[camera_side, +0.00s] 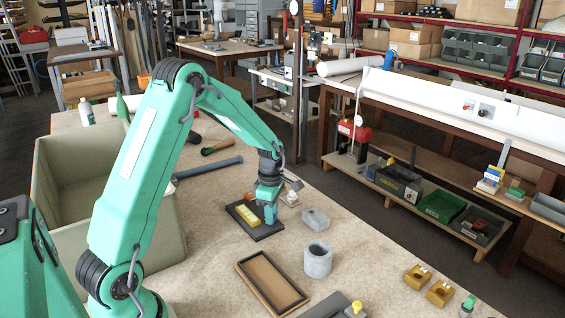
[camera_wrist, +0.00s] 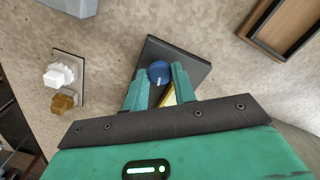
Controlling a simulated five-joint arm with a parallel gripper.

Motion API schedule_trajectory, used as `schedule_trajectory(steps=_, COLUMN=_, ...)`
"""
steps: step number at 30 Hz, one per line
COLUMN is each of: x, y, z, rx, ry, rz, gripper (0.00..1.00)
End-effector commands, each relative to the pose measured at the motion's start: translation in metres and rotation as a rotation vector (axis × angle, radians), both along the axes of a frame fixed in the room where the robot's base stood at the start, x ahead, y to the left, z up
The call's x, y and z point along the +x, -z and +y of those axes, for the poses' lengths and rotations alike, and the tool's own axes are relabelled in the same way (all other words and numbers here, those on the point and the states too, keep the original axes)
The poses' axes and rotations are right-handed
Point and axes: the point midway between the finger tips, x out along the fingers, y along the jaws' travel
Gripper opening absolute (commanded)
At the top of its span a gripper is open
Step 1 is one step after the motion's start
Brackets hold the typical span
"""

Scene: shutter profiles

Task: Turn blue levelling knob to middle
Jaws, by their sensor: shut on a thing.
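The blue levelling knob (camera_wrist: 159,73) sits on a dark plate (camera_wrist: 197,71) in the wrist view, with a pale pointer mark on its face toward the picture's bottom. My gripper (camera_wrist: 160,80) is shut on the knob, one teal finger on each side. A yellow block (camera_wrist: 168,98) lies on the same plate, partly hidden by the right finger. In the side view, my gripper (camera_side: 270,212) reaches down to the dark plate (camera_side: 262,234) beside the yellow block (camera_side: 247,215). The fingers largely hide the knob there.
A small plate with a white knob (camera_wrist: 59,75) and an amber knob (camera_wrist: 64,103) is left of my gripper. A large bin (camera_side: 60,200) is at left.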

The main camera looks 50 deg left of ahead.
Motion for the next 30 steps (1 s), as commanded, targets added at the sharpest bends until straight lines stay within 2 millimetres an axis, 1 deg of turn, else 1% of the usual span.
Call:
schedule_trajectory(steps=5, x=0.0, y=-0.0006, z=0.0, rx=0.0, ry=0.039, rz=0.0, gripper=0.04)
schedule_trajectory(steps=11, x=0.0, y=-0.0007, z=0.0, rx=0.0, ry=0.134, rz=0.0, gripper=0.04)
schedule_trajectory(steps=17, x=0.0, y=-0.0008, z=0.0, rx=0.0, ry=0.286, rz=0.0, gripper=0.04)
schedule_trajectory(steps=30, x=0.0001, y=-0.0011, z=0.0, rx=0.0, ry=0.699, rz=0.0, gripper=0.04)
